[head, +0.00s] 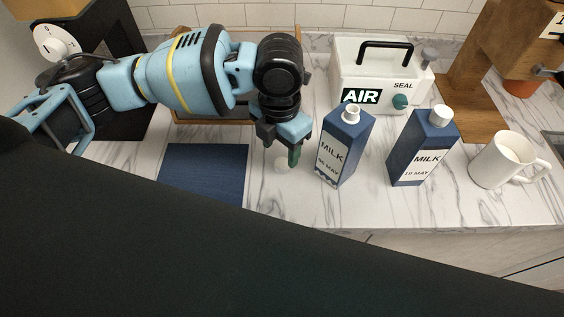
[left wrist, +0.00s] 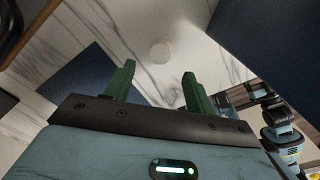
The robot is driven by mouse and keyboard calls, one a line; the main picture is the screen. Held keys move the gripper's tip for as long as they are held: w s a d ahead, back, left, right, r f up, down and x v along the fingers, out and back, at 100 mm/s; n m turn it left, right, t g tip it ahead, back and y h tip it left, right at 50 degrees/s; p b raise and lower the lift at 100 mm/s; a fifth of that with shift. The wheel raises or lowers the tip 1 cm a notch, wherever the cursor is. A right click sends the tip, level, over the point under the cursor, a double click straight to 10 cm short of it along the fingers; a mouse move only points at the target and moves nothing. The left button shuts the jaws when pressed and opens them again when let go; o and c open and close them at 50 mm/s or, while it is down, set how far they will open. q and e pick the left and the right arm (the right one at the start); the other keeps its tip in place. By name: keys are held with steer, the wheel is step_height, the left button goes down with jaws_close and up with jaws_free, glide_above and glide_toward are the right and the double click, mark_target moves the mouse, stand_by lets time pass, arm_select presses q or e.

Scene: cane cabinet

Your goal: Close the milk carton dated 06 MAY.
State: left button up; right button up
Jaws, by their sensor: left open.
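The milk carton dated 06 MAY (head: 335,160) is dark blue and stands upright on the marble counter. Its white spout (head: 351,110) is uncapped. A white round cap (head: 281,167) lies on the counter left of the carton, partly behind my gripper's fingers. The cap also shows in the left wrist view (left wrist: 160,53), beyond and between the fingers. My left gripper (head: 282,157) points down just above the cap, open, with green fingers and nothing between them. It also shows in the left wrist view (left wrist: 158,84). My right gripper's fingers do not show.
A second blue carton (head: 420,150), dated 10 MAY with a white cap on, stands to the right. A white mug (head: 503,160) is farther right. A white AIR/SEAL box (head: 375,75) stands behind the cartons. A blue mat (head: 205,172) lies left of my gripper.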

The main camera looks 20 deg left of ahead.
mark_target(282, 163)
arm_select(q)
steer(key=shift+w+f, duration=0.15)
steer(key=shift+f, duration=1.15)
steer(key=shift+w+f, duration=0.15)
steer(key=shift+f, duration=1.15)
steer(key=shift+d, duration=0.1)
steer(key=c, duration=1)
